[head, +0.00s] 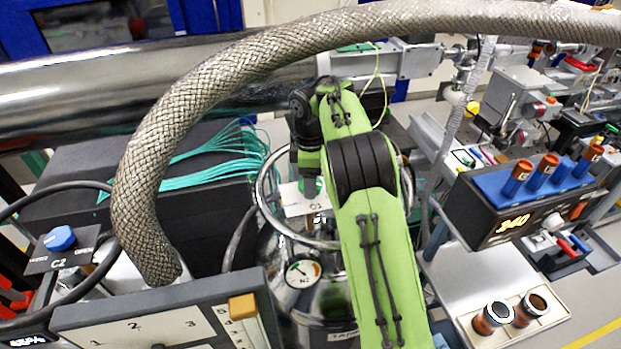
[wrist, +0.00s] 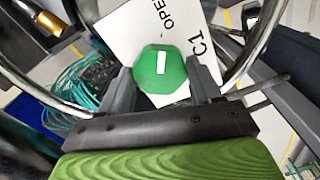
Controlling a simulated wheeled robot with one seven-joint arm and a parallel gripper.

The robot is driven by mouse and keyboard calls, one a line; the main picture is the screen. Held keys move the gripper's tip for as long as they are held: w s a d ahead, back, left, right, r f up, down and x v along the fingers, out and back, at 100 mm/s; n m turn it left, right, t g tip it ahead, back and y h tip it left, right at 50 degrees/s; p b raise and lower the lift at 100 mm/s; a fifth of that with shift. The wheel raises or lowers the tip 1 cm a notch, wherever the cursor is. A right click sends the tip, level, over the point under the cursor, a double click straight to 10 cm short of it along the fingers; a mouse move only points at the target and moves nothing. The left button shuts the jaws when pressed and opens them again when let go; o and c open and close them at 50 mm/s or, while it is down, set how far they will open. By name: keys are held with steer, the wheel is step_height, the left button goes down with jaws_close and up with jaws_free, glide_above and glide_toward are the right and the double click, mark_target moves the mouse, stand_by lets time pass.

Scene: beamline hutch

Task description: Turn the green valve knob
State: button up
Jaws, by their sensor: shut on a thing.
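The green valve knob (wrist: 162,74) has a white bar mark, which stands nearly upright in the wrist view. It sits in front of a white plate (wrist: 120,27) lettered "OPEN" and "C1". My gripper (wrist: 159,68) is shut on the knob, with one dark finger on each side of it. In the head view my gripper (head: 309,172) points down at the knob (head: 311,188), which is mostly hidden by the wrist. The knob is on top of a shiny metal dewar (head: 285,248), inside its ring handle.
A thick braided hose (head: 185,115) arches over the scene left of and behind my arm. A gauge (head: 302,273) is on the dewar. A numbered panel (head: 150,325) stands front left, with a blue knob (head: 60,239) at C2.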

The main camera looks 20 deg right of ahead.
stand_by(0.4)
steer(key=o, duration=1.1)
steer(key=shift+c, duration=0.2)
step_height(320, 180, up, 16)
steer(key=p, duration=0.4)
